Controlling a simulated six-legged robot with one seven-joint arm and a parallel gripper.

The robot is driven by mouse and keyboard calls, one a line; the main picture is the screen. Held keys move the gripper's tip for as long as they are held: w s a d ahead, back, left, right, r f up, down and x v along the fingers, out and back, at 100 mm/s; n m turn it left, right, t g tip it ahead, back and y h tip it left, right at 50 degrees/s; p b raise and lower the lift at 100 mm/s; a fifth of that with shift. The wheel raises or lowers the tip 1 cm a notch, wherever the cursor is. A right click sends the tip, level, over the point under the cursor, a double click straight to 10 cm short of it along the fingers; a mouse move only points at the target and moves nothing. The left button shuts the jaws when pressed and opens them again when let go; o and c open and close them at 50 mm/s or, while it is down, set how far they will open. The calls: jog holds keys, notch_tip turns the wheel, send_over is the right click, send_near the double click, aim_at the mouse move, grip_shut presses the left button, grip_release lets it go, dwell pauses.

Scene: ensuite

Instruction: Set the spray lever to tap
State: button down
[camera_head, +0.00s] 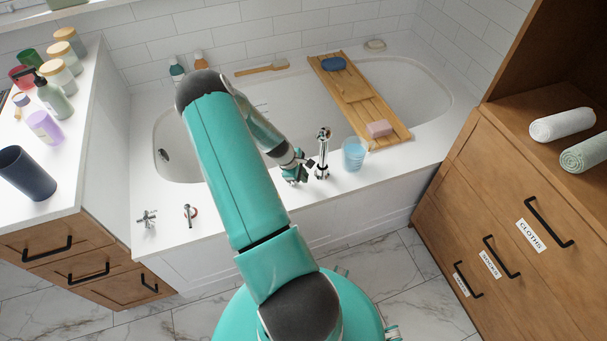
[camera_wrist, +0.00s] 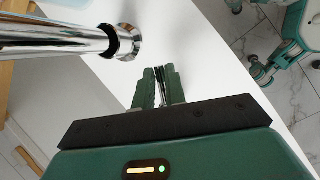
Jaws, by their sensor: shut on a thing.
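A tall chrome fitting (camera_head: 322,153) stands upright on the bath's front rim. In the wrist view its chrome tube (camera_wrist: 55,38) runs in from the left to a round collar. My gripper (camera_head: 303,168) is low beside this fitting, on its left. In the wrist view my gripper (camera_wrist: 160,76) has its green fingers close together around a thin dark piece, which looks like the spray lever. The fingers hide most of it, and I cannot read its setting. Farther left on the rim are a cross-shaped handle (camera_head: 147,217) and a small chrome lever (camera_head: 189,214).
A glass of blue liquid (camera_head: 354,154) stands close to the right of the fitting. A wooden bath tray (camera_head: 357,98) with a pink soap (camera_head: 380,128) spans the bath (camera_head: 285,105). A counter with bottles is at left and a wooden drawer cabinet (camera_head: 510,215) at right.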

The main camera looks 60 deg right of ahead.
jog(key=m, duration=0.2)
jog(key=a+m+y, duration=0.1)
jog(key=a+m+g+y, duration=0.1)
jog(key=m, duration=0.1)
jog(key=shift+w+m, duration=0.1)
jog(key=shift+m, duration=0.2)
jog(key=m, duration=0.1)
jog(key=a+m+y, duration=0.1)
jog(key=m, duration=0.1)
jog(key=shift+w+y, duration=0.3)
jog(key=shift+w+a+m+y, duration=0.2)
jog(key=shift+a+m+y, duration=0.1)
jog(key=shift+m, duration=0.55)
jog(key=shift+w+a+m+y, duration=0.2)
jog(key=shift+m+y, duration=0.1)
jog(key=shift+m, duration=0.55)
jog(key=c, duration=1.5)
grip_release()
jog(key=shift+o, duration=0.2)
